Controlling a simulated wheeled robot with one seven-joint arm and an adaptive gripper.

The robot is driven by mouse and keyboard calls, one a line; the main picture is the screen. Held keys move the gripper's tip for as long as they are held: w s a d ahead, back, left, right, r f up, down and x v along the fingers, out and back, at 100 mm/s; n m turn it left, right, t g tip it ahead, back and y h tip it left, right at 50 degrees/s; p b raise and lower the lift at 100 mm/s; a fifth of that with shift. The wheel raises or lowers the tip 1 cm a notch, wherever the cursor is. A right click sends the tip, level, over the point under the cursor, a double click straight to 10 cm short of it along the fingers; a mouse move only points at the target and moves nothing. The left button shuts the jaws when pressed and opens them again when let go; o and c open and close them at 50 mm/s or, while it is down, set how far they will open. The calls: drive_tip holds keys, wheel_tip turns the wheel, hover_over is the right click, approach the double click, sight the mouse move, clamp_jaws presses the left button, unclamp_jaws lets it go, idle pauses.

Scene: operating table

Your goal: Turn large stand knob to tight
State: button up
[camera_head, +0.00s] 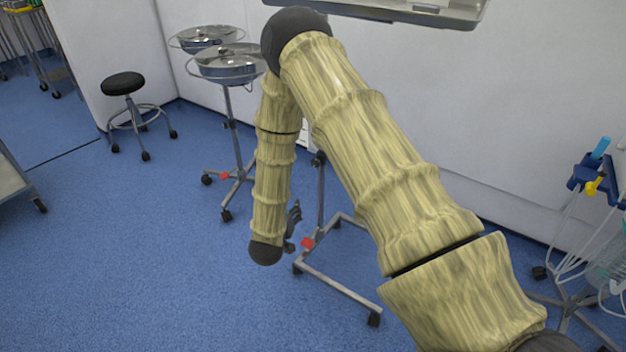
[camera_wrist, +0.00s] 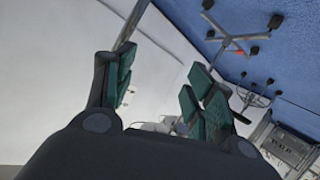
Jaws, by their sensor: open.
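The large stand has a grey upright post (camera_head: 320,195) and a wheeled base frame (camera_head: 338,283) in the head view. A small dark knob (camera_head: 318,158) sits on the post, just right of my forearm. My gripper (camera_head: 294,217) hangs low beside the post, lower than the knob, partly hidden by my arm. In the wrist view my gripper (camera_wrist: 164,65) is open, with teal finger pads and nothing between them. A grey post (camera_wrist: 131,25) runs behind the left finger. I cannot make out the knob in the wrist view.
A tray (camera_head: 420,10) is at the top. Basins on a wheeled stand (camera_head: 230,65) are behind my arm at left. A black stool (camera_head: 123,84) stands farther left. A stand with tubes (camera_head: 590,185) is at right. Blue floor is clear at lower left.

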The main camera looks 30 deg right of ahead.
sight(314, 164)
drive_tip(key=w+d+r+m+g+h+b, duration=0.1)
drive_tip(key=w+d+m+h+b, duration=0.1)
drive_tip(key=d+b, duration=0.3)
drive_tip(key=w+d+r+m+g+h+b, duration=0.1)
drive_tip(key=w+d+r+m+h+b, duration=0.1)
drive_tip(key=w+d+b, duration=0.3)
drive_tip(key=w+d+r+m+g+h+b, duration=0.1)
drive_tip(key=w+d+h+b, duration=0.2)
drive_tip(key=d, duration=0.3)
drive_tip(key=shift+w+d+r+m+b, duration=0.3)
drive_tip(key=shift+d+m+b, duration=0.1)
drive_tip(key=shift+b, duration=0.5)
drive_tip(key=shift+s, duration=0.1)
drive_tip(key=c, duration=1)
